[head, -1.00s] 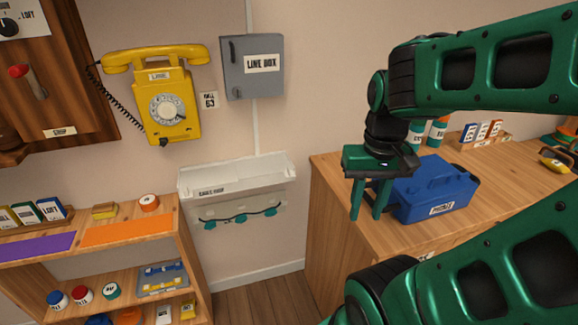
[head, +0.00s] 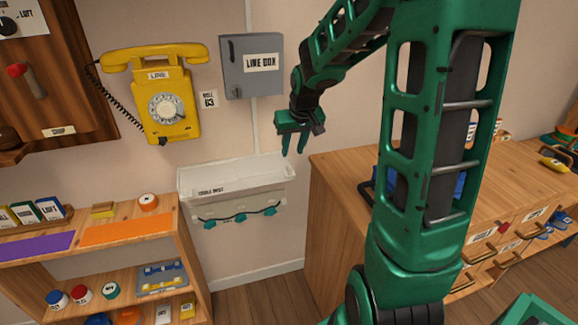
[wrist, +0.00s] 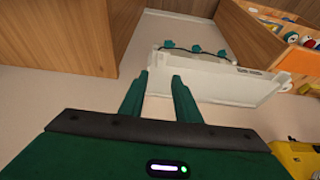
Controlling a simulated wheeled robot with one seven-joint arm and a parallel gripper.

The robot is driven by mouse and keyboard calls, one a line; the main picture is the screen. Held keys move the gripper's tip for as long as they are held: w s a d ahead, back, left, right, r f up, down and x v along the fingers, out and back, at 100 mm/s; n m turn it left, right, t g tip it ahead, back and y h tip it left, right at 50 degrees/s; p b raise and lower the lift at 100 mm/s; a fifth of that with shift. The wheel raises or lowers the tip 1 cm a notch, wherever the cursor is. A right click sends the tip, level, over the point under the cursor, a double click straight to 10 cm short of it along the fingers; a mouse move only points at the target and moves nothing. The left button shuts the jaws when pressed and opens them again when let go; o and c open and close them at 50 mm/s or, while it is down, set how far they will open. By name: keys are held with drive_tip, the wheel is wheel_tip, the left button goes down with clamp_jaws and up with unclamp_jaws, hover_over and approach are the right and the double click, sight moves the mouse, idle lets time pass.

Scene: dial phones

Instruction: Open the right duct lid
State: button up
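The white cable duct (head: 235,186) is fixed low on the wall between the shelf and the wooden cabinet. Its label reads CABLE DUCT, and a dark cable with several teal pieces runs along its lower front. I cannot make out a seam between a left and a right lid. In the wrist view the duct (wrist: 213,78) appears upside down, beyond my fingers. My gripper (head: 292,153) is open and empty, with its fingers pointing down, near and slightly above the duct's right end. In the wrist view the fingertips (wrist: 158,75) are apart beside that end; whether they touch it is unclear.
The grey line box (head: 252,66) hangs above the duct, close to my wrist. The yellow phone (head: 165,95) is on the wall at left. The wooden cabinet (head: 335,200) stands at right, its blue case mostly hidden by my arm. The shelf (head: 185,225) flanks the duct's left.

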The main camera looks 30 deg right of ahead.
sight(289, 167)
drive_tip(key=x, duration=0.9)
drive_tip(key=shift+d+f, duration=0.1)
drive_tip(key=shift+f, duration=0.2)
